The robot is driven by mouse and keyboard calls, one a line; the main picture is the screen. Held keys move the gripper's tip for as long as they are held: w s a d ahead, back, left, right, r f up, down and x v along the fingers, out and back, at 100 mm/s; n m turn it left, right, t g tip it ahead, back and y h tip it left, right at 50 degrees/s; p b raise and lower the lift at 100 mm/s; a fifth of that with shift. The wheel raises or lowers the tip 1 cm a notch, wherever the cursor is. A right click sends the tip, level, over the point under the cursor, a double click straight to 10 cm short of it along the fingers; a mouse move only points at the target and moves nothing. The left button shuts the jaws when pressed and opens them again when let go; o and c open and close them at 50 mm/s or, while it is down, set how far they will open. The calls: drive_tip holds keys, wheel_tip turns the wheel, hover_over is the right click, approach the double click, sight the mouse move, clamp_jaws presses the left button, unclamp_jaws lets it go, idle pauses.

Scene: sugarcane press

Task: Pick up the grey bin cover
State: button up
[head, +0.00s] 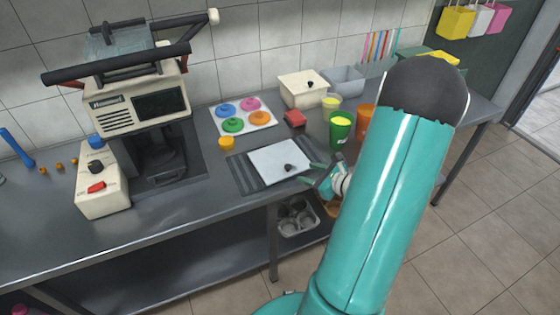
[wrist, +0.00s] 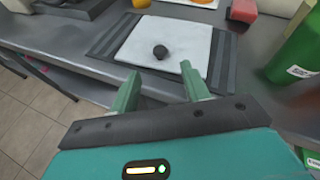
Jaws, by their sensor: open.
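The bin cover, a flat pale grey-white plate (head: 270,155) with a small black knob (head: 289,167), lies on a dark striped mat (head: 243,172) on the metal counter. In the wrist view the cover (wrist: 185,40) is ahead of the fingers, with its knob (wrist: 160,52) nearly between and beyond the fingertips. My gripper (head: 316,172) is at the cover's right front side in the head view; in the wrist view its two green fingers (wrist: 158,74) are apart, with nothing between them. An open grey bin (head: 345,80) stands at the back of the counter.
A cream bin with a knobbed lid (head: 302,88) stands beside the grey bin. A green cup (head: 340,132), an orange cup (head: 364,119) and a red block (head: 294,118) are near my arm. A tray with coloured lids (head: 242,115) and a press (head: 135,105) stand left.

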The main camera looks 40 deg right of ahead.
sight(291, 168)
drive_tip(key=x, duration=0.8)
drive_tip(key=shift+f, duration=0.1)
clamp_jaws()
